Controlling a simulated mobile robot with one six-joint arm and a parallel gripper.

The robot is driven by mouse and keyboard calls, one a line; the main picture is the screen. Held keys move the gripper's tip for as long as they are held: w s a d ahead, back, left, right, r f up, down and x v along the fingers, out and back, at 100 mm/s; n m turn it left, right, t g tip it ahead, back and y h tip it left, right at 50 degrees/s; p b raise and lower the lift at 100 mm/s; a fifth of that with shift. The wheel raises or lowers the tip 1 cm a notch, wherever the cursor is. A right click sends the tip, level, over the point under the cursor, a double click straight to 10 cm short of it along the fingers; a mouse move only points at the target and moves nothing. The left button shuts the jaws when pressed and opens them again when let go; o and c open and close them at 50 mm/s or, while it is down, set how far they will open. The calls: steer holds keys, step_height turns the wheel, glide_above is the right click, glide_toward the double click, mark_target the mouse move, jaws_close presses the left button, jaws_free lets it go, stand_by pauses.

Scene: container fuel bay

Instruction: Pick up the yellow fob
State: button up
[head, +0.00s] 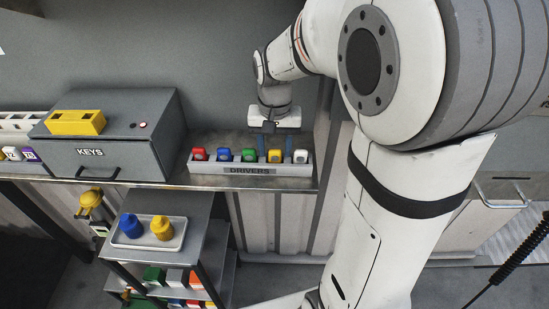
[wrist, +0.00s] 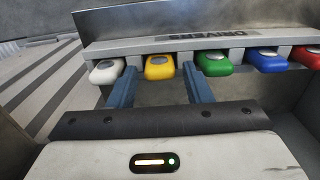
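The yellow fob (head: 274,156) sits in the grey DRIVERS rack (head: 250,171) on the shelf, between the green fob (head: 249,155) and the white fob (head: 300,156). My gripper (head: 275,147) is over the yellow fob, with its two blue fingers pointing down. In the wrist view the yellow fob (wrist: 160,66) lies between and just beyond the fingertips of my open gripper (wrist: 158,74). Gaps show on both sides of the fob. The right finger is close to the green fob (wrist: 208,62), the left one to the white fob (wrist: 107,70).
The red fob (head: 199,154) and blue fob (head: 224,155) fill the rack's left part. A grey KEYS box (head: 148,152) with a yellow block (head: 76,122) on top stands left. A wall rises behind the rack.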

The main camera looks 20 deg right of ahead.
mark_target(275, 151)
steer(key=c, duration=0.8)
steer(key=shift+o, duration=0.2)
steer(key=shift+r, duration=0.15)
steer(key=shift+r, duration=0.2)
steer(key=r, duration=0.2)
steer(key=shift+s+a+r+b, duration=0.1)
steer(key=shift+s+r+b, duration=0.15)
steer(key=shift+r+b, duration=0.15)
steer(key=s+a+b, duration=0.1)
steer(key=s+a, duration=0.2)
steer(key=s, duration=0.5)
steer(key=s+a+b, duration=0.1)
steer(key=s+a, duration=0.1)
steer(key=s, duration=0.6)
step_height(275, 151, up, 7)
steer(key=p, duration=0.5)
steer(key=shift+s+a+f, duration=0.15)
steer(key=shift+s+f, duration=0.05)
steer(key=shift+s, duration=0.1)
